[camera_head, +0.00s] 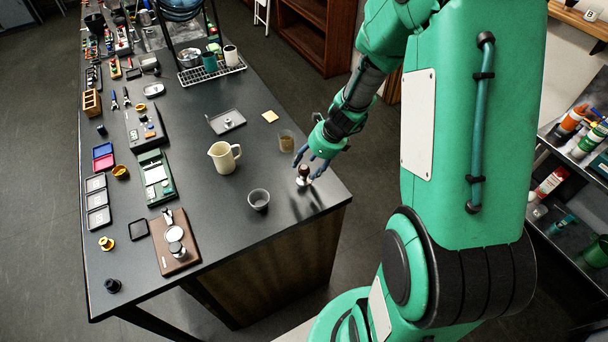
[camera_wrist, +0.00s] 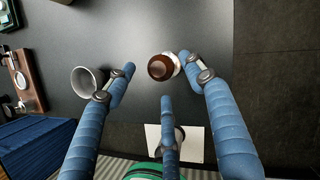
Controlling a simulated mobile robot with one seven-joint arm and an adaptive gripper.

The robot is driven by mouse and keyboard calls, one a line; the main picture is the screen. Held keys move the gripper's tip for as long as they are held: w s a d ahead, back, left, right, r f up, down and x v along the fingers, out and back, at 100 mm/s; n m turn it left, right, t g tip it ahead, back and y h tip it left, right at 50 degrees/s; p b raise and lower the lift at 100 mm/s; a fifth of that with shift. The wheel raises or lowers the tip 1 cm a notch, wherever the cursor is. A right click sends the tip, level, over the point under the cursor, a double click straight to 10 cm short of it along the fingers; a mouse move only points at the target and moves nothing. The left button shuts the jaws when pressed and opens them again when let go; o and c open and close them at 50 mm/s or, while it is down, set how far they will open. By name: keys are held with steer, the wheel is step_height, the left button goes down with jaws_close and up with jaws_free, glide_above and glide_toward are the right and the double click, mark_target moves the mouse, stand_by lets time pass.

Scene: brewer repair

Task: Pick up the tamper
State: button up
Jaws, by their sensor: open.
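The tamper (camera_head: 304,170) has a dark brown rounded handle and a pale metal base. It stands near the right front corner of the dark worktop, and from above it shows in the wrist view (camera_wrist: 161,67). My gripper (camera_head: 309,166) has blue fingers and is open, reaching down around the tamper. In the wrist view the tamper lies between the spread fingertips, nearest the right finger, which overlaps the edge of its base. I cannot tell whether that finger touches it. The left finger and the middle finger are apart from the handle.
A grey cup (camera_head: 259,199) stands left of the tamper, close to my left finger in the wrist view. A brownish glass (camera_head: 286,141) and a cream pitcher (camera_head: 224,157) stand farther back. A wooden tamping board (camera_head: 190,261) lies left. The worktop's right edge is close.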

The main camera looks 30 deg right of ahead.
mark_target(305, 167)
steer(key=shift+b+x, duration=0.9)
steer(key=shift+x, duration=1.7)
steer(key=shift+d, duration=0.1)
steer(key=shift+c, duration=0.2)
jaws_close()
steer(key=shift+r, duration=0.2)
steer(key=shift+r+p, duration=0.35)
steer(key=shift+r, duration=0.25)
step_height(305, 167, up, 2)
steer(key=shift+r+p, duration=0.2)
steer(key=shift+p, duration=0.3)
steer(key=s+a+r, duration=0.1)
steer(key=s+a, duration=0.2)
steer(key=s, duration=1.2)
steer(key=shift+s+a, duration=0.2)
steer(key=shift+s, duration=0.1)
